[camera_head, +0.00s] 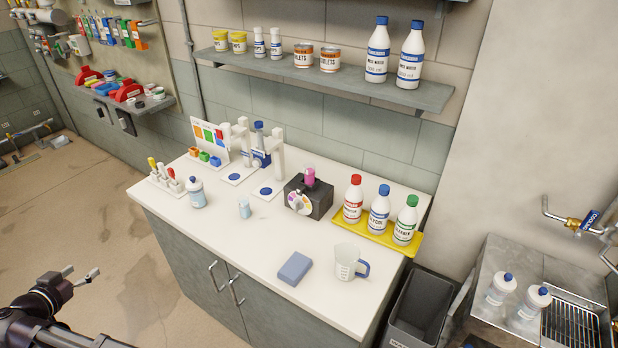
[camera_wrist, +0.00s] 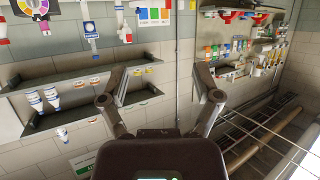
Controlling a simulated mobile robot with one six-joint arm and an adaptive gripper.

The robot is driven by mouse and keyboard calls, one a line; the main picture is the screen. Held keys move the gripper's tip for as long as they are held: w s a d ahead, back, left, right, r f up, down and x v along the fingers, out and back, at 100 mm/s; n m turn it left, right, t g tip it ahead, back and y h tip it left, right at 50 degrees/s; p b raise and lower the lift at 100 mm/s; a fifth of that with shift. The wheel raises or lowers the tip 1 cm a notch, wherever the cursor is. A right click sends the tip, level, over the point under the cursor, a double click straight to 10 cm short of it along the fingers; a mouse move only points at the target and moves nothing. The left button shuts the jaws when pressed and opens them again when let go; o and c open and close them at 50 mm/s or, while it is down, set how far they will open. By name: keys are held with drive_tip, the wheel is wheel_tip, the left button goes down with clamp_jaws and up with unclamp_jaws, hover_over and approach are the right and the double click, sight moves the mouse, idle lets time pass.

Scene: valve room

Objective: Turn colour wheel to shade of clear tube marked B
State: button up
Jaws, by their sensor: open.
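A black box (camera_head: 317,205) stands on the white counter in the head view. The round colour wheel (camera_head: 299,202) with coloured segments is on its front face. A tube with pink liquid (camera_head: 310,176) stands in its top. Any letter marking is too small to read, and I cannot make out a second tube. Part of the colour wheel shows at the top left of the wrist view (camera_wrist: 34,6). My gripper (camera_head: 82,274) is open and empty at the lower left, in front of the counter and well apart from the box. Its spread fingers also show in the wrist view (camera_wrist: 161,84).
A small beaker (camera_head: 245,208) stands left of the box. A yellow tray (camera_head: 375,238) with three bottles is at its right. A blue sponge (camera_head: 294,268) and a measuring jug (camera_head: 348,262) are in front. A shelf (camera_head: 330,82) hangs above.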

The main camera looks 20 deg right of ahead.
drive_tip(key=c, duration=0.4)
drive_tip(key=w+d+f+g, duration=0.2)
drive_tip(key=w+d+g, duration=0.1)
drive_tip(key=d, duration=0.7)
drive_tip(key=w+d+f+n+g+h, duration=0.1)
drive_tip(key=w+d+f+g, duration=0.15)
drive_tip(key=d, duration=0.65)
drive_tip(key=w+d+f+g, duration=0.2)
drive_tip(key=w+d+f, duration=0.1)
drive_tip(key=d, duration=0.7)
drive_tip(key=shift+s+d+f+n+g+y, duration=0.45)
drive_tip(key=shift+s+d+f+g+y, duration=0.65)
drive_tip(key=shift+d, duration=3.25)
drive_tip(key=shift+s+d+f+n+g+y, duration=0.55)
drive_tip(key=shift+s+d, duration=1)
drive_tip(key=shift+d, duration=2.8)
drive_tip(key=shift+s+d+f+n+g+y, duration=0.35)
drive_tip(key=shift+s+d+g+y, duration=0.85)
drive_tip(key=shift+d, duration=3.15)
drive_tip(key=shift+s+h, duration=0.15)
drive_tip(key=shift+h, duration=0.1)
